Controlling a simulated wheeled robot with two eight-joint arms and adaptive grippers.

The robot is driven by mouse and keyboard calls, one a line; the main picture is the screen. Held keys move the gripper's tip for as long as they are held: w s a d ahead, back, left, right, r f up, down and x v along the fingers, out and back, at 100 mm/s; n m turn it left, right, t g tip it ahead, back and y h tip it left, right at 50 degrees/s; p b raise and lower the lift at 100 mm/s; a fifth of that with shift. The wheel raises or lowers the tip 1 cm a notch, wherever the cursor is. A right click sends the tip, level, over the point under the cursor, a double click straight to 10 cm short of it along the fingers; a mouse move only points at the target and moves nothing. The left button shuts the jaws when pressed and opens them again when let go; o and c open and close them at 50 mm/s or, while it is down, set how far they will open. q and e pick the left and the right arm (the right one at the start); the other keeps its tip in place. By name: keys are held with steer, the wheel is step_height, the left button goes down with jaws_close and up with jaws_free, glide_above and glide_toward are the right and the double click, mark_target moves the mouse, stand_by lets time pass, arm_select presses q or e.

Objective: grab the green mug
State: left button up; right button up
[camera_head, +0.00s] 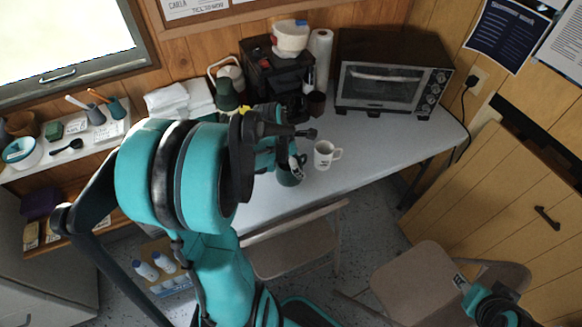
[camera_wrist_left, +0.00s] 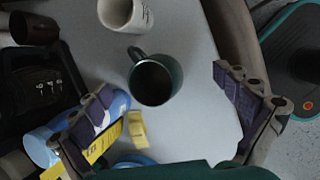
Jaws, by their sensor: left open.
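The green mug (camera_wrist_left: 153,82) stands upright on the light table in the left wrist view, dark green and open at the top, its handle toward the upper left. In the head view the green mug (camera_head: 289,178) is partly hidden by my left gripper (camera_head: 299,149). My left gripper (camera_wrist_left: 163,84) is open and empty, with its fingers on either side of the mug in the wrist view and apart from it. Part of my right arm shows at the lower right of the head view; its fingers cannot be made out.
A white mug (camera_head: 324,154) stands close beside the green one. A toaster oven (camera_head: 387,82), a coffee maker (camera_head: 272,75) and a dark cup (camera_head: 316,104) stand behind. A blue object with yellow parts (camera_wrist_left: 45,147) lies near my left finger. Chairs stand in front of the table.

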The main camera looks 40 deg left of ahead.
arm_select(q)
steer(key=a+f+n+b, duration=0.1)
steer(key=f+n, duration=0.1)
steer(key=f, duration=0.1)
steer(key=w+a+f+n+b, duration=0.1)
steer(key=f, duration=0.2)
steer(key=w+a+f+n+b, duration=0.1)
steer(key=a+f+n, duration=0.1)
steer(key=f, duration=0.2)
steer(key=shift+w+a+n, duration=0.1)
steer(key=shift+w+n, duration=0.05)
steer(key=shift+n, duration=0.15)
steer(key=shift+w+f, duration=0.15)
steer(key=shift+f, duration=0.1)
steer(key=shift+r, duration=0.1)
steer(key=c, duration=1.4)
